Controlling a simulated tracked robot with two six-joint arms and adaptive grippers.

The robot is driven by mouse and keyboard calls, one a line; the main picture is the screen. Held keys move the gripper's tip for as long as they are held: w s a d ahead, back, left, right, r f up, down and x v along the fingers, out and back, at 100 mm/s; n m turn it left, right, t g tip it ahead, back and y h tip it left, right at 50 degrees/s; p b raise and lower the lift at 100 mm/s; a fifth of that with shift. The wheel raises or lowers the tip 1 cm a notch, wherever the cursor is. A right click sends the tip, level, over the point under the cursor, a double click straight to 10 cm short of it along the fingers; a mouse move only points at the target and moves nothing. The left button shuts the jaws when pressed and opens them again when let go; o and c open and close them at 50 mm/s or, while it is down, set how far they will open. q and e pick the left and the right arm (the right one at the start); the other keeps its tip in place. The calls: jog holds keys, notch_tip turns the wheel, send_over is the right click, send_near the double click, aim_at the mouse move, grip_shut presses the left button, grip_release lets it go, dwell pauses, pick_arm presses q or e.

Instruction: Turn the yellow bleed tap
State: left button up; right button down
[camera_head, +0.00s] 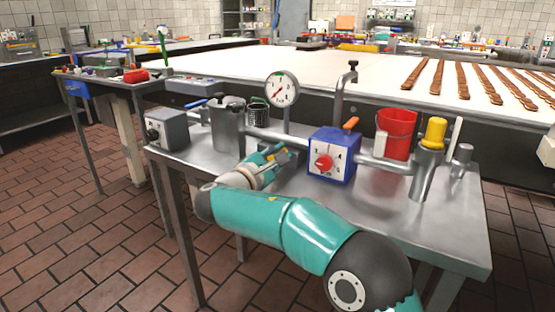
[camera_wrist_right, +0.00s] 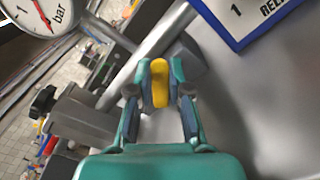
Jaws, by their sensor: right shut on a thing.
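The yellow bleed tap (camera_wrist_right: 159,82) is a small yellow handle upright between the fingers of my right gripper (camera_wrist_right: 160,78) in the right wrist view. The fingers close on it from both sides. In the head view my right gripper (camera_head: 274,156) reaches from the lower right to the metal pipe between the round gauge and the blue box. Only a sliver of yellow (camera_head: 283,147) shows at its fingertips there. The fingers hide most of the tap and its base. My left gripper is in neither view.
A gauge (camera_head: 282,90) stands behind the gripper. The blue box (camera_head: 333,155) with a red knob is close on its right. A metal pot (camera_head: 227,124) and grey box (camera_head: 168,130) stand left. A red bucket (camera_head: 396,134) and yellow-capped cylinder (camera_head: 427,170) stand right.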

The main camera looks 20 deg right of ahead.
jog(key=shift+f, duration=0.2)
jog(key=c, duration=1.1)
grip_release()
jog(key=shift+r, duration=0.15)
jog(key=shift+s, duration=0.1)
jog(key=shift+a, duration=0.1)
jog(key=v, duration=1.2)
